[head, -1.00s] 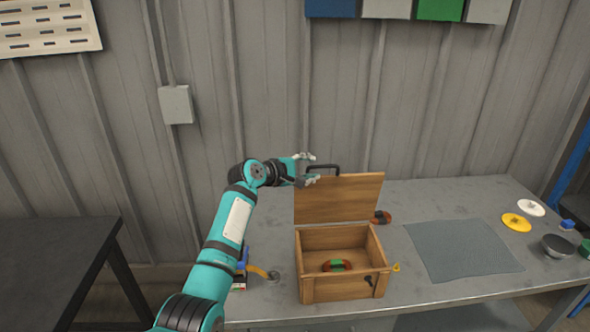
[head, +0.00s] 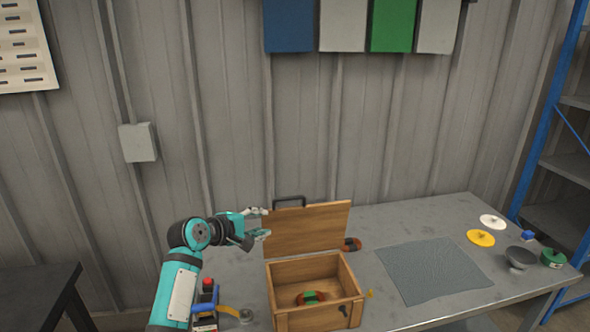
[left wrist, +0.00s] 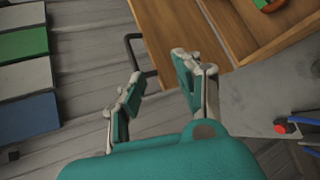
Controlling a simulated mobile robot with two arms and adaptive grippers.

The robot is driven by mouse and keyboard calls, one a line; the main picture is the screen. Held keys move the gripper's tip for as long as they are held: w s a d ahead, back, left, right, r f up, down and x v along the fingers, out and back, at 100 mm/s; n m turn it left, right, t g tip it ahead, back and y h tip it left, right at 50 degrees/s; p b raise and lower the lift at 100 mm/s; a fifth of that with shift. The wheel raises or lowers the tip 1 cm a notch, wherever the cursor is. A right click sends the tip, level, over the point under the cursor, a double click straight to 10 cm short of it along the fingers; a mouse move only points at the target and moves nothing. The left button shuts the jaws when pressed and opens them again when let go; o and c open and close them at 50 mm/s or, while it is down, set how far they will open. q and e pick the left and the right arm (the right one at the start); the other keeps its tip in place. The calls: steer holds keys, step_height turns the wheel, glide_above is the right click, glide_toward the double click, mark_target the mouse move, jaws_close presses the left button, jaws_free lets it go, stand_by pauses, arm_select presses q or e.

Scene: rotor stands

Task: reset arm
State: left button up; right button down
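My left arm comes in from the left in the head view. Its gripper (head: 262,223) is open and empty beside the raised lid (head: 305,229) of a wooden box (head: 318,316), near the lid's dark handle (head: 289,201). In the left wrist view the two fingers (left wrist: 160,88) are spread apart with nothing between them, and the handle (left wrist: 133,50) shows beyond them. The box is open, and a round red-brown and green object (head: 310,298) lies inside. My right gripper is in neither view.
The grey table holds a grey mat (head: 433,271), a white disc (head: 492,221), a yellow disc (head: 481,238) and a dark round bowl (head: 520,257) at the right. A red-topped device (head: 207,297) stands left of the box. A blue shelf rack (head: 552,110) rises at the right.

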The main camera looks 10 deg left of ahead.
arm_select(q)
steer(key=s+a+f+m+g+y, duration=0.1)
steer(key=s+f+m+g+y, duration=0.5)
steer(key=s+f, duration=1.3)
steer(key=s+a+f+m+g, duration=0.1)
steer(key=s+m, duration=0.4)
steer(key=s, duration=0.9)
steer(key=s+a+f+m+g, duration=0.15)
steer(key=s+m, duration=0.35)
steer(key=s, duration=0.8)
step_height(320, 180, down, 27)
steer(key=s+b, duration=0.2)
steer(key=s+a+f+g+b, duration=0.1)
steer(key=s+a+f+g, duration=0.1)
steer(key=s+f, duration=1.4)
step_height(320, 180, down, 2)
steer(key=shift+s+a+m+y, duration=0.3)
steer(key=shift+a+m, duration=0.1)
steer(key=shift+a, duration=0.25)
